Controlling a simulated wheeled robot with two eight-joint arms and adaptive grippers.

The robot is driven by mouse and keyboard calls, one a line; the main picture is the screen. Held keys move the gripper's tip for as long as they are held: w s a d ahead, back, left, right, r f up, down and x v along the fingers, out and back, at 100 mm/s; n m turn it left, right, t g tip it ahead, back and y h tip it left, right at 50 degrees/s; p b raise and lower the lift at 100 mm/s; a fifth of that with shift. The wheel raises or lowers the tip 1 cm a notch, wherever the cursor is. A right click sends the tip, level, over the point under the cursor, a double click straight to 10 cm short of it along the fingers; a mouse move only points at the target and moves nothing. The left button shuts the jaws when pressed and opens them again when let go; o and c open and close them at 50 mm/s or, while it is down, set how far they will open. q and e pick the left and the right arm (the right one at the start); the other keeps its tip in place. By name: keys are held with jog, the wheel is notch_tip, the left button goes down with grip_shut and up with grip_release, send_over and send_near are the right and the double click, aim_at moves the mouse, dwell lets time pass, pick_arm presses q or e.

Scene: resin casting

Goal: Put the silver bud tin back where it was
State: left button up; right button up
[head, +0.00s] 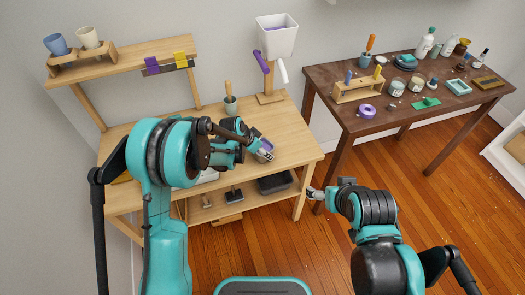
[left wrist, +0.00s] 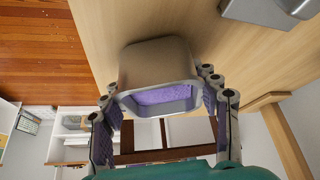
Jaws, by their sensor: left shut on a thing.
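The silver tin (left wrist: 155,66) is a rounded metal box with purple material inside its open mouth. In the left wrist view it sits between the fingers of my left gripper (left wrist: 162,106), which is shut on it. In the head view my left gripper (head: 264,152) is over the right part of the light wooden bench (head: 292,142), and the tin is mostly hidden by the fingers. Whether the tin touches the bench is unclear. My right gripper (head: 314,194) is in front of the bench's right end, away from the tin; its fingers are too small to read.
A grey pot (head: 231,106) with a tool stands behind the left gripper. A post holds a white bin (head: 277,36). A raised shelf (head: 125,62) carries cups and a rack. A dark tray (head: 275,183) is below. A cluttered brown table (head: 400,118) stands right.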

pick_arm(q)
jog(key=shift+f, duration=0.1)
jog(key=o, duration=1.2)
jog(key=shift+c, duration=0.2)
jog(key=shift+r, duration=0.4)
jog(key=s+a+r+n+y+p, duration=0.1)
jog(key=s+a+r, duration=0.35)
jog(key=r, duration=0.25)
jog(key=s+a+r+n+t+p, duration=0.1)
jog(key=s+a+r+n+p, duration=0.15)
jog(key=s+r, duration=0.35)
jog(key=s+a+r+n+y+p, duration=0.1)
jog(key=s+a+r, duration=0.25)
jog(key=r, duration=0.35)
jog(key=s+a+r+n+t+y, duration=0.2)
jog(key=s+a+n, duration=0.3)
jog(key=s, duration=0.9)
jog(key=shift+a+r+y, duration=0.3)
jog(key=shift+a, duration=0.85)
